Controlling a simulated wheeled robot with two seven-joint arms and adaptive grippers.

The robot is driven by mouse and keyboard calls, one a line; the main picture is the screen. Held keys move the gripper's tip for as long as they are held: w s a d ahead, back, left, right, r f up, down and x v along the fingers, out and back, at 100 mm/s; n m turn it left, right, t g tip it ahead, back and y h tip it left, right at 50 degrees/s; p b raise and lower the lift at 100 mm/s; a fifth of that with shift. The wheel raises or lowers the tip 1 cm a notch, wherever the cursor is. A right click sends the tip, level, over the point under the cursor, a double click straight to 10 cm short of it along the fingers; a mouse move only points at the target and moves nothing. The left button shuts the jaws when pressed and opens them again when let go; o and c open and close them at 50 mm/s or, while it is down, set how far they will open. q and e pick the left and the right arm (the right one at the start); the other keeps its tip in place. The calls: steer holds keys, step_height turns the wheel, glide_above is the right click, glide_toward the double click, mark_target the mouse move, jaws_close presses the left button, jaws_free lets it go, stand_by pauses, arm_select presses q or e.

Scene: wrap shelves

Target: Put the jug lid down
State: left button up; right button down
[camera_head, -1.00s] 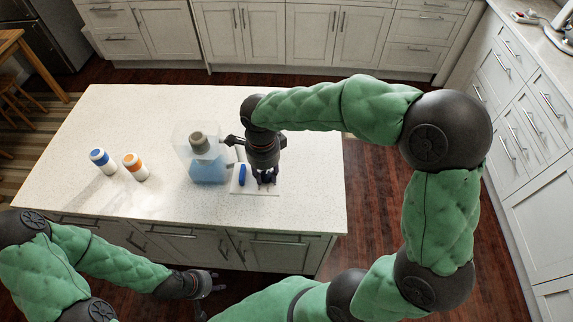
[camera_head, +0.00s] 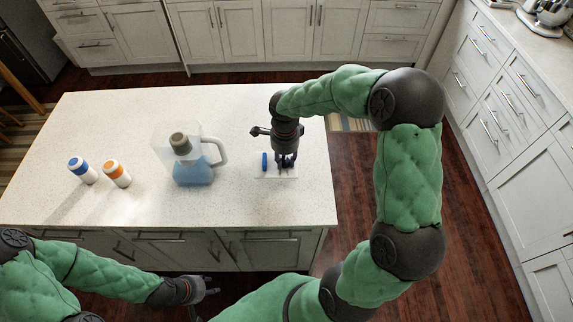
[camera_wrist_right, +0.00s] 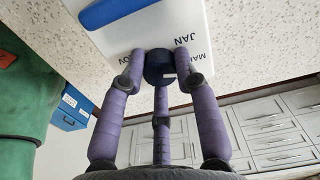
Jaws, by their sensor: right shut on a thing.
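The jug lid (camera_wrist_right: 160,64), a small dark round piece, is held between the purple fingers of my right gripper (camera_wrist_right: 160,70). In the head view my right gripper (camera_head: 286,160) points down over a small white board (camera_head: 262,175) on the island; the lid is hard to make out there. In the wrist view the lid overlaps the edge of the lettered board (camera_wrist_right: 140,30); I cannot tell whether it touches. The clear jug (camera_head: 192,174) with blue liquid stands upright to the left. My left gripper (camera_head: 208,287) is empty, with fingers apart, low before the island.
A blue piece (camera_head: 265,161) lies on the board beside my right gripper. A blue-capped bottle (camera_head: 83,170) and an orange-capped bottle (camera_head: 117,173) stand left of the jug. The island top (camera_head: 110,120) is otherwise clear. A labelled blue box (camera_wrist_right: 70,108) shows in the wrist view.

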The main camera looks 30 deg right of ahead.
mark_target(286, 165)
steer(key=shift+d+f, duration=0.3)
steer(key=shift+f, duration=0.1)
steer(key=shift+w+f+b, duration=0.1)
steer(key=shift+f+b, duration=0.25)
steer(key=shift+f, duration=1.2)
steer(key=c, duration=0.9)
jaws_free()
steer(key=shift+f, duration=0.1)
